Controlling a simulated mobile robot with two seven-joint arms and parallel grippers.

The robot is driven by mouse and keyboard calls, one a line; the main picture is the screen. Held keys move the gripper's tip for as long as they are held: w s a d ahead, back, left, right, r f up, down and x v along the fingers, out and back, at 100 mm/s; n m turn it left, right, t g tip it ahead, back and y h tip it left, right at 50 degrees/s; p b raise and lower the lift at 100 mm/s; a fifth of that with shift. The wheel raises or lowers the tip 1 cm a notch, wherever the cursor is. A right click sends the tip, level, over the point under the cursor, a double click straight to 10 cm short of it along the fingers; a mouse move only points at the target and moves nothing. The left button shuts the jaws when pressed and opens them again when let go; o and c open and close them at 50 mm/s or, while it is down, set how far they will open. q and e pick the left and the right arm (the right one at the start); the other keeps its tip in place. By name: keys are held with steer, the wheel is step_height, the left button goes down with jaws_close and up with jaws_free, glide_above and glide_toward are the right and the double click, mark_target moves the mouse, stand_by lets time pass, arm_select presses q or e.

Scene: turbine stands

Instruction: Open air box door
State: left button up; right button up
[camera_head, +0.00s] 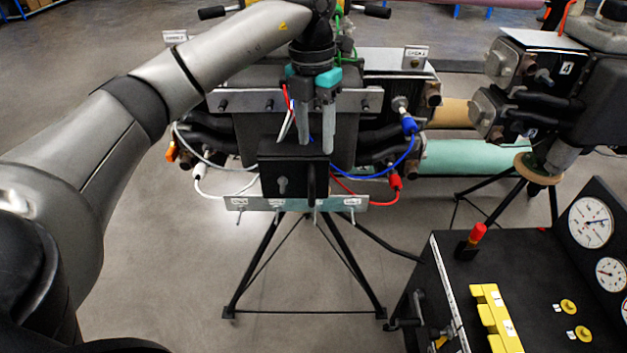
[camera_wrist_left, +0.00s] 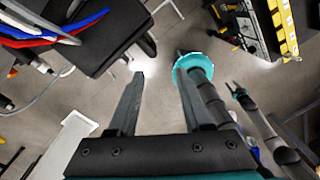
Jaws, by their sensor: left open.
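The air box appears to be the dark box (camera_head: 278,152) at the front of the turbine unit in the middle of the head view, with a small grey knob (camera_head: 283,185) on its front. I cannot make out a door edge; its face looks closed. My left gripper (camera_head: 315,142) points down, with its open, empty fingers over the upper right part of the box in the picture. Contact cannot be judged. In the left wrist view the fingers (camera_wrist_left: 161,78) are apart over bare floor, and a dark box (camera_wrist_left: 105,25) lies upper left.
White, red and blue cables hang around the box. A metal strip (camera_head: 300,202) with small labelled switches lies below it, above a black stand (camera_head: 250,275). A console (camera_head: 465,275) with yellow blocks and gauges stands at lower right. Floor left of the stand is clear.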

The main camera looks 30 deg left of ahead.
arm_select(q)
steer(key=p, duration=0.1)
glide_toward(311, 209)
steer(key=f, duration=0.5)
steer(key=shift+w+f, duration=0.15)
steer(key=shift+w, duration=0.2)
jaws_close()
stand_by(1.2)
